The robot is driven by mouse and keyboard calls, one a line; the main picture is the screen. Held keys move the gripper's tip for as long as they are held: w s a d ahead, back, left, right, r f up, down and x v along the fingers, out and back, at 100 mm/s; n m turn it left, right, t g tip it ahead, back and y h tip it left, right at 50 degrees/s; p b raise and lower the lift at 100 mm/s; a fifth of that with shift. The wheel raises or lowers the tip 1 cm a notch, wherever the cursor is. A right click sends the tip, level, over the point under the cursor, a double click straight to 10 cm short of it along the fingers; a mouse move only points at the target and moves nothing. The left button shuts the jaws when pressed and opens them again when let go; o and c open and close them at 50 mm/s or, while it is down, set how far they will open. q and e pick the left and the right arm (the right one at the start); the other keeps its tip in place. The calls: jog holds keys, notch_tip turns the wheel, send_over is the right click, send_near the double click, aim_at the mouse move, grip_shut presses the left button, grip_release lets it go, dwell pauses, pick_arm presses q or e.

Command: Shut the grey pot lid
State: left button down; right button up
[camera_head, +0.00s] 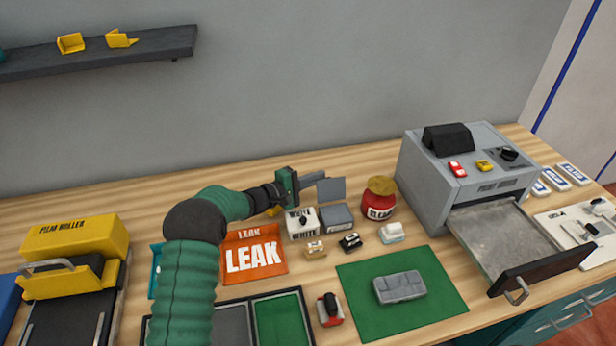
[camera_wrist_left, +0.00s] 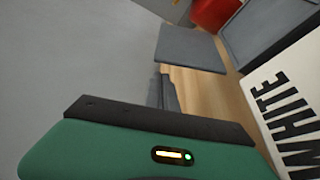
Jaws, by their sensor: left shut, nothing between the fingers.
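The grey pot (camera_head: 337,219) is a small square box on the table, just right of the white pot (camera_head: 302,224). Its flat grey lid (camera_head: 332,189) stands raised at the pot's back edge, so the pot is open. In the left wrist view the lid (camera_wrist_left: 190,48) lies just beyond my fingers, with the grey pot (camera_wrist_left: 272,28) to its right and the white pot (camera_wrist_left: 292,112) nearer. My left gripper (camera_head: 319,178) is shut and empty, above and behind the white pot, its tips close to the lid's left side. Whether they touch it is unclear. My right gripper is out of view.
A red jar (camera_head: 379,203) with a yellowish-brown top stands right of the grey pot. Small blocks lie in front of the pots. An orange LEAK tray (camera_head: 253,257) is to the left. A grey machine (camera_head: 440,175) with an open drawer stands at the right. The wall is behind.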

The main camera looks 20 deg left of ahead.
pick_arm(q)
jog(key=shift+s+d+r, duration=0.25)
jog(key=shift+s+d, duration=0.35)
jog(key=shift+s, duration=0.1)
jog(key=shift+w+f, duration=0.1)
jog(key=shift+a, duration=0.1)
